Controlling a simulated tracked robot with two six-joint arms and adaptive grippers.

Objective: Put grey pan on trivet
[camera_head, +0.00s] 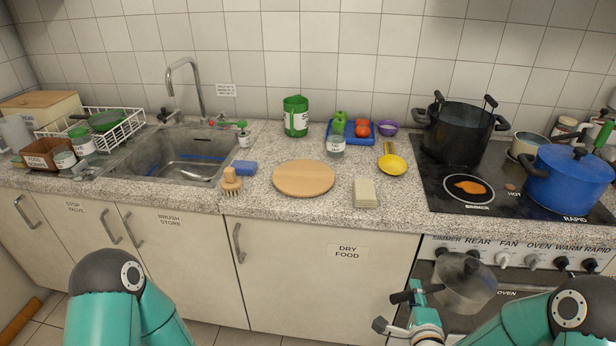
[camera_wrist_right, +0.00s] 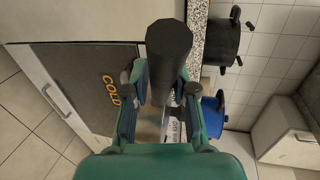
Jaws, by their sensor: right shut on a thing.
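My right gripper (camera_head: 410,308) is low at the right in the head view, in front of the oven and below the counter edge. It is shut on the dark handle of the grey pan (camera_head: 466,284). In the right wrist view, a dark cylinder, likely the handle (camera_wrist_right: 168,42), sits between the fingers of my right gripper (camera_wrist_right: 160,88). The pan's body is hard to make out there. A round wooden board, which looks like the trivet (camera_head: 304,178), lies flat and bare on the counter. My left arm shows at the lower left; its gripper is out of view.
The hob at the right bears a black pot (camera_head: 459,132), a blue pot (camera_head: 566,180) and an orange-lit ring (camera_head: 470,188). A beige pad (camera_head: 365,193), yellow ladle (camera_head: 392,163), brush (camera_head: 231,182) and blue sponge (camera_head: 243,168) lie around the board. The sink (camera_head: 180,155) is left.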

